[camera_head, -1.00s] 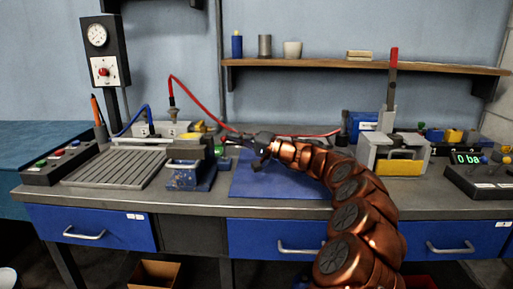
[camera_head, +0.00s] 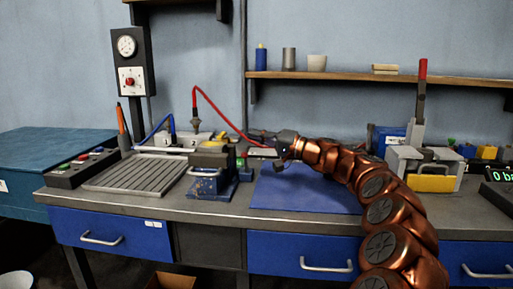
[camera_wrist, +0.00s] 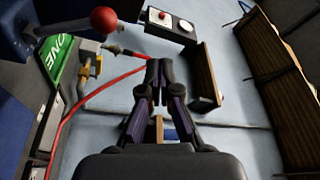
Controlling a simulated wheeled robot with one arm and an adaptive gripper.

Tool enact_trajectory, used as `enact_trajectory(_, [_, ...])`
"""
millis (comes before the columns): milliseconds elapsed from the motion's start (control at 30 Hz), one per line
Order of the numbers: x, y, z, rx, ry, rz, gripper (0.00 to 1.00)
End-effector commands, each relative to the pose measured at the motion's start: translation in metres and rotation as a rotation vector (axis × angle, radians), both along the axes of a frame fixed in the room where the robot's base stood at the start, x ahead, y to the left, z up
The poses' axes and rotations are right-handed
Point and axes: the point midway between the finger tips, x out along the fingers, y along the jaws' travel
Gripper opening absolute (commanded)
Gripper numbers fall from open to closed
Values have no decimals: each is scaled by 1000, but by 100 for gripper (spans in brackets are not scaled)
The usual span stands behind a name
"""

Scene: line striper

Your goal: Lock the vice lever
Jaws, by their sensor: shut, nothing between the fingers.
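The vice (camera_head: 212,178), with a blue base and dark grey jaws, stands near the bench's front edge. A pale bar shows on its front, but I cannot tell whether this is the lever. My gripper (camera_head: 256,137) is to the right of the vice and a little behind it in the picture, apart from it. In the wrist view my gripper (camera_wrist: 160,72) is shut and empty, its fingers together. A red ball knob (camera_wrist: 104,19) on a pale rod is at the upper left there, clear of the fingers. A green tag with white letters (camera_wrist: 62,58) is beside it.
A blue mat (camera_head: 300,190) lies under my arm. A ribbed tray (camera_head: 135,171) and a button box (camera_head: 82,166) are left of the vice. A red hose (camera_head: 215,108) arches behind. A machine with a red-tipped upright lever (camera_head: 421,90) stands right.

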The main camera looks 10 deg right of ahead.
Motion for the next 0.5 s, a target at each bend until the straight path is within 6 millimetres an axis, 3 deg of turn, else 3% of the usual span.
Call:
enact_trajectory(200, [0,1,36,-1,-2,0,0])
enact_trajectory(500, [0,2,55,0,0,1,0])
